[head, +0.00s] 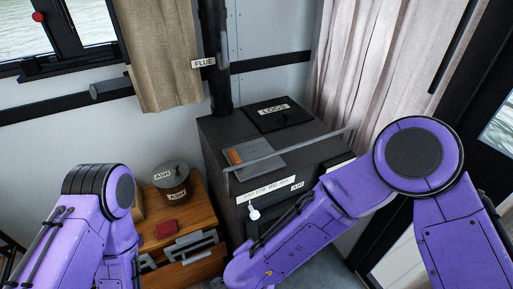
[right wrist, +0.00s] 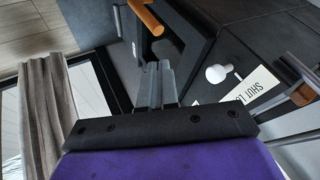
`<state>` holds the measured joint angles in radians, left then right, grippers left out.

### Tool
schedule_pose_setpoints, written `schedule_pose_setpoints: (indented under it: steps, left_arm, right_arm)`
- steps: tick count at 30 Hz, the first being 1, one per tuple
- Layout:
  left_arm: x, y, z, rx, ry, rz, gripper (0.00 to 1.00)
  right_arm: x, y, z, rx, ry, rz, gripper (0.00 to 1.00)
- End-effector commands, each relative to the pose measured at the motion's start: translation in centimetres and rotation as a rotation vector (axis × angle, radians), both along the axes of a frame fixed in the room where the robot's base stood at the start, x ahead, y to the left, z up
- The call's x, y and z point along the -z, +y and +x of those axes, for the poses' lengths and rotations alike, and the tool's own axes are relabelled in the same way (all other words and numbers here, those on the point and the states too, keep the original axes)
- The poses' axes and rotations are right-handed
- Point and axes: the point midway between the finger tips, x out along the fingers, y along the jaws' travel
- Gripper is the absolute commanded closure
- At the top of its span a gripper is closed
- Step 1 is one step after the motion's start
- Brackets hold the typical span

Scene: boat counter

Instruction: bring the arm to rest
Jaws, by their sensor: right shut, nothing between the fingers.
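My right gripper (right wrist: 156,72) shows in the right wrist view with its two grey fingers closed together and nothing between them. Its tips are close to the dark stove front, near an orange-brown handle (right wrist: 146,16); I cannot tell whether they touch. In the head view my right arm (head: 300,232) crosses in front of the stove (head: 222,150) and its gripper is not visible.
A wooden drawer cabinet (head: 200,212) with a lidded ash pot (head: 172,180) and a red box (head: 167,228) stands left of the stove. A rail (head: 300,150) runs along the stove's top front. A white knob (right wrist: 218,73) sits on the stove front. Curtains (head: 362,60) hang at right.

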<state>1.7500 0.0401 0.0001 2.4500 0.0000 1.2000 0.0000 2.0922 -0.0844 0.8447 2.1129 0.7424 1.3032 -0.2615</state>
Motion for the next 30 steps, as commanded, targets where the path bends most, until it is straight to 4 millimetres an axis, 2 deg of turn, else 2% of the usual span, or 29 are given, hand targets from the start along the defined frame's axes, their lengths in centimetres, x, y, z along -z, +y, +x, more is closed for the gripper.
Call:
schedule_pose_setpoints:
  steps: [4,5,8,9,11,12,15,19,21,23,30]
  left_arm:
    - [0.0,0.0,0.0,0.000,0.000,0.000,0.12]
    - [0.0,0.0,0.0,0.000,0.000,0.000,0.12]
    - [0.4,0.0,0.0,0.000,0.000,0.000,0.12]
    - [0.6,0.0,0.0,0.000,0.000,0.000,0.12]
    - [0.9,0.0,0.0,0.000,0.000,0.000,0.12]
    - [1.0,0.0,0.0,0.000,0.000,0.000,0.12]
    - [1.4,0.0,0.0,0.000,0.000,0.000,0.12]
    - [1.8,0.0,0.0,0.000,0.000,0.000,0.12]
    - [1.9,0.0,0.0,0.000,0.000,0.000,0.12]
    - [2.0,0.0,0.0,0.000,0.000,0.000,0.12]
    - [1.9,0.0,0.0,0.000,0.000,0.000,0.12]
  right_arm:
    - [0.0,0.6,0.1,-0.018,-0.021,0.038,1.00]
    - [0.4,0.0,0.1,-0.042,-0.034,0.035,1.00]
    - [4.8,-5.9,-0.5,-0.115,-0.032,-0.035,1.00]
    - [6.8,-8.7,-1.5,-0.139,-0.004,-0.069,1.00]
    - [9.7,-13.0,-3.7,-0.173,0.052,-0.120,1.00]
    - [11.3,-15.8,-5.5,-0.192,0.098,-0.152,1.00]
    - [14.1,-22.1,-10.2,-0.223,0.217,-0.224,1.00]
    - [15.7,-27.8,-15.3,-0.231,0.346,-0.300,1.00]
    - [16.1,-29.5,-16.8,-0.216,0.386,-0.328,1.00]
    - [16.4,-30.1,-17.6,-0.210,0.406,-0.338,1.00]
    - [16.5,-30.0,-18.0,-0.212,0.414,-0.335,1.00]
